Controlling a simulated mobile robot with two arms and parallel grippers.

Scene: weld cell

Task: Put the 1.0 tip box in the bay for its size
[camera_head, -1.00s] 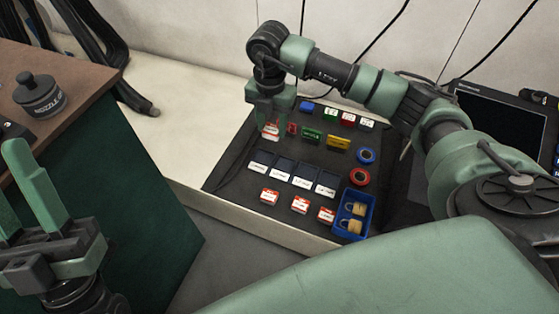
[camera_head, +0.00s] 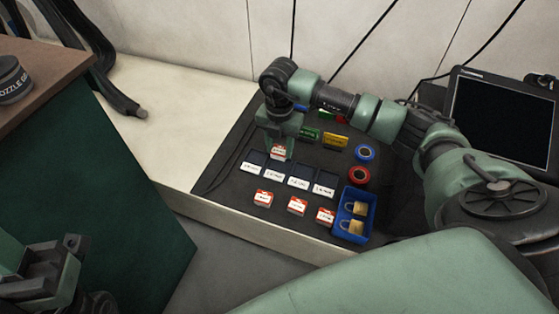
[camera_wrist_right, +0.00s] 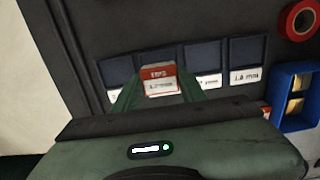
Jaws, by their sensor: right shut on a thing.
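My right gripper (camera_head: 279,146) is shut on a red-and-white tip box (camera_head: 278,153); its small print is too blurred to read surely. The box also shows between the fingers in the right wrist view (camera_wrist_right: 160,80). It is over the left part of the row of dark bays, in front of the second bay from the left in that view. White size labels sit along the bays' front edges. The rightmost bay (camera_wrist_right: 248,50) has a label (camera_wrist_right: 246,76) that seems to read 1.0 mm. My left gripper (camera_head: 42,268) is cut off at lower left.
Several red-and-white boxes (camera_head: 297,206) stand in front of the bays. A blue bin (camera_head: 342,226) with brass-coloured items, a red tape roll (camera_head: 359,175) and a blue roll (camera_head: 365,152) are at the right. Green and yellow blocks (camera_head: 335,141) stand behind the bays.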

